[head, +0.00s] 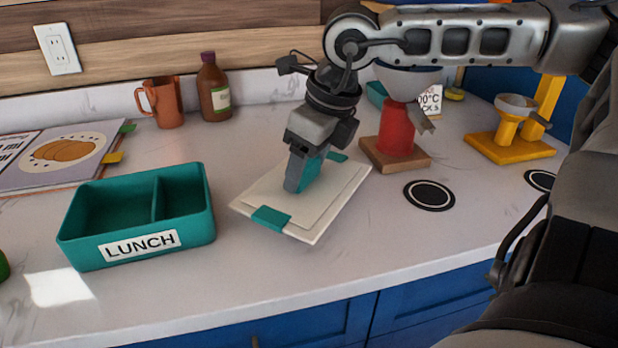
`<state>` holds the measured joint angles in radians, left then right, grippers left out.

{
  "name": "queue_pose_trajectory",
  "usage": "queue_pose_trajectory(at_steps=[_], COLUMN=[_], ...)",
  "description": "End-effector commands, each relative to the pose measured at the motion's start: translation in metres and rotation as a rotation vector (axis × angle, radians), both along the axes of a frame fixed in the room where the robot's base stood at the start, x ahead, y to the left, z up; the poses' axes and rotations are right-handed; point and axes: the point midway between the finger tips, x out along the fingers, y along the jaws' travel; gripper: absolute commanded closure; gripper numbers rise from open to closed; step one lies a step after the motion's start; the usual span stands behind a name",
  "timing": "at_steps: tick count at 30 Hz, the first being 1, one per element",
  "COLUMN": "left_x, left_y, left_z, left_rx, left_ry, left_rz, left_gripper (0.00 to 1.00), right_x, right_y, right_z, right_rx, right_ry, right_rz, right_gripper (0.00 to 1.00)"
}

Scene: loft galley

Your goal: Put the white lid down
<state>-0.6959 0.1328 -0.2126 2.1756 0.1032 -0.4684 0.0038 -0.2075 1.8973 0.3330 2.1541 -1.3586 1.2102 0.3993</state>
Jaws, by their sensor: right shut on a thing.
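The white lid (328,205) is a flat white rectangle with teal clips at its near and far edges. My right gripper (303,182) comes down from above and is shut on the lid's raised teal handle, which it partly hides. The lid looks slightly tilted, close over the counter; I cannot tell whether its edge touches. The teal lunch box (138,241), labelled LUNCH, stands open to the left of the lid, with a divider and no contents visible. My left gripper is not in view.
The white counter (250,295) is clear in front of the lid. Behind stand a copper pitcher (160,101) and a brown bottle (213,88). A red device on a wooden base (395,155), a yellow stand (510,148) and a black round coaster (429,195) are to the right. A book (60,155) lies left.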

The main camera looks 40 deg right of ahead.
Motion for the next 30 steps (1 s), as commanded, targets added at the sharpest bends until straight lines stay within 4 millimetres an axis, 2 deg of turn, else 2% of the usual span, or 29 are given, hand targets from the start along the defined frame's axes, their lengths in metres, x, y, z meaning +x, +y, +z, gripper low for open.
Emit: queue_pose_trajectory(at_steps=[2, 7, 20, 21, 23, 30], left_x=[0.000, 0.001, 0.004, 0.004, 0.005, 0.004], left_y=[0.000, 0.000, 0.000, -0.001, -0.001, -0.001], left_z=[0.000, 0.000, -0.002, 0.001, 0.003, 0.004], left_rx=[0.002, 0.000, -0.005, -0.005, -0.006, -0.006], left_ry=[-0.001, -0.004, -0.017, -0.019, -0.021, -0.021], left_rz=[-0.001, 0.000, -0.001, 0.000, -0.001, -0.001], left_gripper=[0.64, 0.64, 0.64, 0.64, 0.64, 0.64], right_x=[0.003, 0.003, 0.003, 0.003, 0.003, 0.003], right_y=[-0.006, -0.004, -0.005, -0.005, -0.004, -0.004], right_z=[-0.011, -0.034, -0.042, -0.041, -0.040, -0.040], right_rx=[0.002, 0.001, 0.001, 0.000, 0.001, 0.000], right_ry=[0.006, 0.002, 0.000, 0.000, 0.000, 0.001], right_rz=[-0.004, -0.001, -0.002, -0.001, -0.002, -0.002], right_gripper=[0.60, 0.60, 0.60, 0.31, 0.15, 0.15])
